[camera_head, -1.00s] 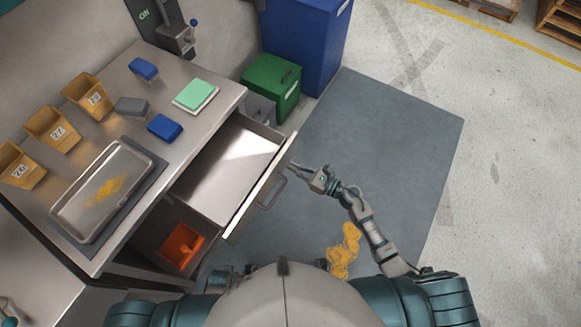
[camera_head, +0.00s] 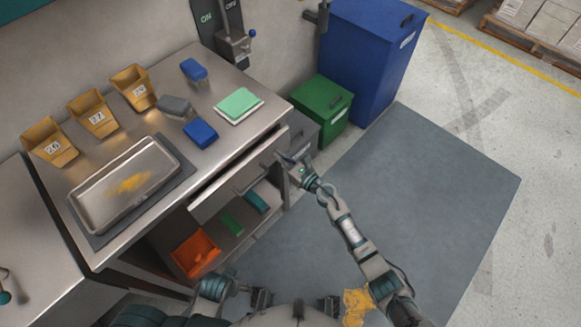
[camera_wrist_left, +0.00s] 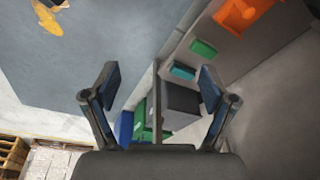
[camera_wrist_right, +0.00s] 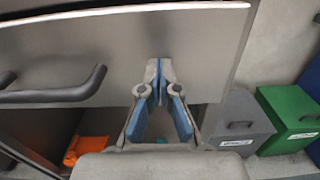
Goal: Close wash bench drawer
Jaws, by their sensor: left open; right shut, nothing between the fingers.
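The wash bench drawer (camera_head: 211,204) is almost in, with a narrow dark gap along its top edge in the head view. Its grey front (camera_wrist_right: 205,50) and dark bar handle (camera_wrist_right: 60,92) fill the upper part of the right wrist view. My right gripper (camera_head: 284,157) is shut and empty, with its fingertips (camera_wrist_right: 160,65) at the drawer front, to the right of the handle; I cannot tell whether they touch it. My left gripper (camera_wrist_left: 158,80) is open and empty, low by the bench's open shelf.
The steel bench top (camera_head: 225,140) holds a tray (camera_head: 80,205), yellow bins (camera_head: 93,113), and blue and grey blocks. An orange item (camera_head: 195,254) lies on the shelf below. Green (camera_head: 320,112) and blue bins (camera_head: 365,60) stand at the right. The grey mat (camera_head: 420,190) has free room.

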